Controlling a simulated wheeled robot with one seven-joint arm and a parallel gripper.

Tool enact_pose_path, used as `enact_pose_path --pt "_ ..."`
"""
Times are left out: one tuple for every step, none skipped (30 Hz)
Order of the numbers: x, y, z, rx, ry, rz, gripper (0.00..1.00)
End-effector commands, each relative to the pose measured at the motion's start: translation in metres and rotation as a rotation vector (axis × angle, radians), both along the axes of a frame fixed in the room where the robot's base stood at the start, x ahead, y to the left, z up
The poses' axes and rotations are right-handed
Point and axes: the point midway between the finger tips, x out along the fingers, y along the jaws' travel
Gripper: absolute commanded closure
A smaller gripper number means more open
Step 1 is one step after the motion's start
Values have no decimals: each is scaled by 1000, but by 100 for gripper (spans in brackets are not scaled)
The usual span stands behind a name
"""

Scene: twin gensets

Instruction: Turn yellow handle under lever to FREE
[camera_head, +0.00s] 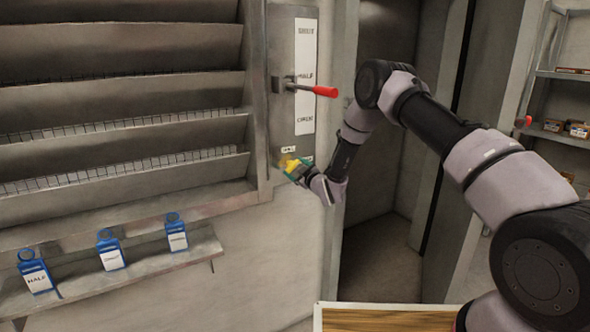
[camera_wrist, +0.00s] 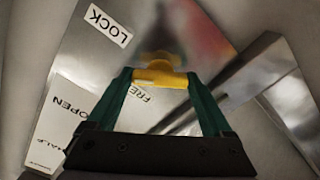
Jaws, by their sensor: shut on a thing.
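The yellow handle (camera_head: 290,164) sits low on the grey lever panel (camera_head: 281,130), below the lever with the red grip (camera_head: 325,91). In the wrist view the yellow handle (camera_wrist: 160,76) lies between the green fingers of my gripper (camera_wrist: 161,82), which is shut on it. My gripper (camera_head: 296,170) reaches it from the right in the head view. A LOCK label (camera_wrist: 108,25) is up and left of the handle, and a FREE label (camera_wrist: 141,93), partly covered, is just below it. I cannot tell exactly which label the handle points to.
The lever stands near the HALF mark on a white label strip (camera_head: 305,75). Louvres (camera_head: 120,95) fill the left wall. Blue tags (camera_head: 110,250) stand on a ledge (camera_head: 140,273) below. A doorway and shelving (camera_head: 568,75) are at the right. A wooden top (camera_head: 385,318) is in front.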

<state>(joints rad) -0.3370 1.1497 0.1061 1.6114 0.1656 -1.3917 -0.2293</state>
Motion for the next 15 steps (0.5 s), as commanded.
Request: enact_pose_path --pt "0 1 1 -37 -27 1 71" --pt "0 1 1 -60 -43 1 71" --pt "0 1 1 -92 -64 2 71" --pt "0 1 1 -116 -80 2 71" --pt "0 1 1 -140 -96 2 71" --pt "0 1 0 -172 -117 2 71" --pt "0 1 1 -195 -133 2 71" --pt "0 1 1 -218 -149 2 71" --pt "-1 1 0 -251 -170 2 71" --pt "-1 1 0 -275 -186 3 71" --pt "-1 1 0 -298 -202 2 71" --pt "-1 1 0 -329 -224 2 71" --pt "0 1 0 -352 -239 2 71" --pt "0 1 0 -377 -255 2 71" --pt "-1 1 0 -407 -277 3 71"
